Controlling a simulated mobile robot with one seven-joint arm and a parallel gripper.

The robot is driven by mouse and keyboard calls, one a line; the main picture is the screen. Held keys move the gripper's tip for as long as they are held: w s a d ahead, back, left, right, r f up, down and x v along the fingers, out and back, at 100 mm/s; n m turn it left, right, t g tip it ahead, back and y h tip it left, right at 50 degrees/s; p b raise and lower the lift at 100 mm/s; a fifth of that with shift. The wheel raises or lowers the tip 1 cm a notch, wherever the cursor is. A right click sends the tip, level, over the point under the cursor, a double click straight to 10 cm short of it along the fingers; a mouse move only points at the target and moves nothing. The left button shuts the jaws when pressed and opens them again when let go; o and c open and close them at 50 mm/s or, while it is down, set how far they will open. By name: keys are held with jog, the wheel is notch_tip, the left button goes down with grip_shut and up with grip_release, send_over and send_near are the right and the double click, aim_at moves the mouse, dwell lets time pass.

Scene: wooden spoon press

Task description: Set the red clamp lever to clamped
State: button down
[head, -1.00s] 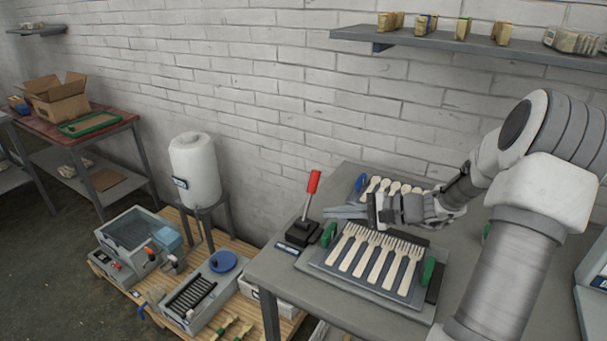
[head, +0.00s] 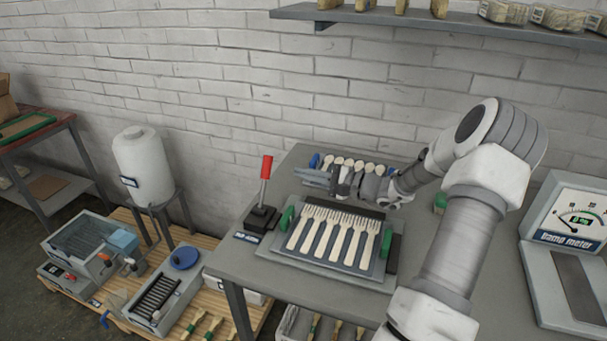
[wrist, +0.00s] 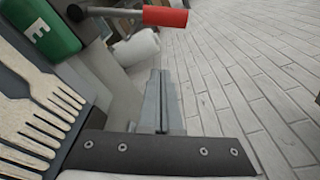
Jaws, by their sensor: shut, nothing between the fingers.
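The clamp lever has a red grip (head: 266,167) on a thin metal rod rising from a black base (head: 262,218) at the table's left end. It stands nearly upright, leaning slightly right. In the wrist view the red grip (wrist: 165,17) is at the top, ahead of the fingers and apart from them. My gripper (head: 306,176) is shut and empty, pointing left toward the lever, with a gap between. In the wrist view its fingers (wrist: 163,85) lie together. A label plate (head: 245,237) by the base is too small to read.
A tray of wooden forks (head: 330,262) with green blocks (head: 286,218) lies in front of my gripper. Wooden spoons (head: 350,162) lie behind it, near the brick wall. A clamp meter (head: 572,222) reading 0% stands at right. A white tank (head: 152,166) stands left, beyond the table.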

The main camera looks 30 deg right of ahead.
aim_at(264, 182)
jog(key=r+b+x, duration=0.1)
jog(key=x, duration=0.7)
jog(key=s, duration=0.1)
jog(key=s+a, duration=0.1)
jog(key=s+r, duration=0.1)
jog(key=shift+s+a, duration=0.25)
jog(key=shift+a, duration=0.15)
jog(key=shift+s+r, duration=0.1)
jog(key=shift+a+r+n+b, duration=0.1)
jog(key=shift+a+n+b, duration=0.05)
jog(key=shift+n+b, duration=0.2)
